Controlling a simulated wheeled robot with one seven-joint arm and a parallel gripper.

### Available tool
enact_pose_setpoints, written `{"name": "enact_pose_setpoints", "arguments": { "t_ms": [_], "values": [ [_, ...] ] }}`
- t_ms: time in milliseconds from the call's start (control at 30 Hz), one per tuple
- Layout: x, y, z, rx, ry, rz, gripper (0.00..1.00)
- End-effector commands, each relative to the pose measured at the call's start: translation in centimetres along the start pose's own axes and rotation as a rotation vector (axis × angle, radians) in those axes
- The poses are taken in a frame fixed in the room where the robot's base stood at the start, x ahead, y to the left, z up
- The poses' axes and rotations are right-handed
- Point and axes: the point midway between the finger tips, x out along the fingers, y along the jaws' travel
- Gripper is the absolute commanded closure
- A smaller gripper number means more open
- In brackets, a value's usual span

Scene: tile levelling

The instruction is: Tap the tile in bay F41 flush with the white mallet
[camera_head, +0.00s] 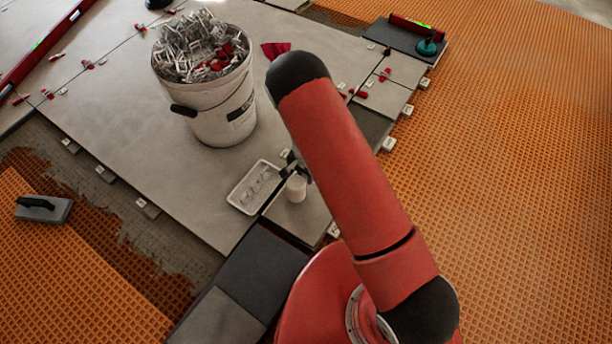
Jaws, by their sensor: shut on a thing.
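My gripper (292,165) is mostly hidden behind my red arm; only a dark part of it shows near the middle. It is shut on the white mallet, whose white head (296,188) shows just below it. The mallet's handle is hidden. The head is over or on a small grey tile (297,216) right of a white tray; I cannot tell whether it touches. Small white tags sit along the tile edges, too small to read, so I cannot tell which bay is F41 or whether its tile stands proud.
A white tray (233,198) lies left of the mallet head. A white bucket (222,124) full of clips and red wedges stands behind it. A float (44,208) lies at left. A red level (36,62) and a dark tile stack (388,37) lie farther back. Orange matting (530,180) is clear at right.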

Motion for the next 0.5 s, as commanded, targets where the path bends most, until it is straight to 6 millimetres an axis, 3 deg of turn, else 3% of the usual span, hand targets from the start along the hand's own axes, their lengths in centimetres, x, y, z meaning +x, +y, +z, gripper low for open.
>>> {"name": "enact_pose_setpoints", "arguments": {
  "t_ms": [33,167,500],
  "values": [
    [-1.5,0.0,0.0,0.0,0.001,-0.001,1.0],
    [-2.8,0.0,0.0,0.001,0.0,-0.001,1.0],
    [-2.3,0.0,0.0,0.001,0.0,0.0,1.0]
  ]
}}
